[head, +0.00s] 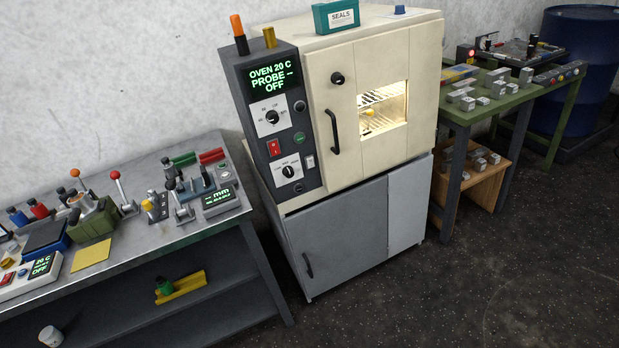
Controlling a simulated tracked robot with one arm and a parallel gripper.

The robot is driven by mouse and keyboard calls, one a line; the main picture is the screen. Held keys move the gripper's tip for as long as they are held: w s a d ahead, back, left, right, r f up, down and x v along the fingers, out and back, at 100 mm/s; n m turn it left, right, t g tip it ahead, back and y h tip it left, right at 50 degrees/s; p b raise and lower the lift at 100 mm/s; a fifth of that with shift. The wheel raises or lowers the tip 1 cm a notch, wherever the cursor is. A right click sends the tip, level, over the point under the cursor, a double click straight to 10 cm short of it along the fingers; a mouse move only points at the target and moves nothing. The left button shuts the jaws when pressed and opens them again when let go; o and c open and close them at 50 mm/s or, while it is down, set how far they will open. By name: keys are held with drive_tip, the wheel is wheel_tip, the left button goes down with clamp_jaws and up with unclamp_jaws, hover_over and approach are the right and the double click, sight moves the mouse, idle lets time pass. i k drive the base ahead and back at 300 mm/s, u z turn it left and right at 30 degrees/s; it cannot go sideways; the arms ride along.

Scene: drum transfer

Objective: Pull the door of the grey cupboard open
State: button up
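The grey cupboard (340,240) stands under the cream oven in the middle of the head view. Its wide grey door (350,232) looks shut, flush with the front. A dark bar handle (307,265) sits upright near the door's left edge. A lighter grey panel (407,213) lies to the right of the door. My gripper is not in the picture, so its distance from the handle and its state do not show.
The cream oven (330,100) has its own dark door handle (333,131). A grey workbench (150,245) with tools stands close on the left. A green table (462,118) and a blue drum (590,70) are on the right. The dark floor (450,290) in front is clear.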

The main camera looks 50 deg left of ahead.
sight(334, 241)
drive_tip(key=u, duration=0.5)
drive_tip(key=i, duration=0.95)
drive_tip(key=u, duration=0.55)
drive_tip(key=k, duration=0.8)
drive_tip(key=u, duration=0.2)
drive_tip(key=i, duration=0.85)
drive_tip(key=z, duration=0.1)
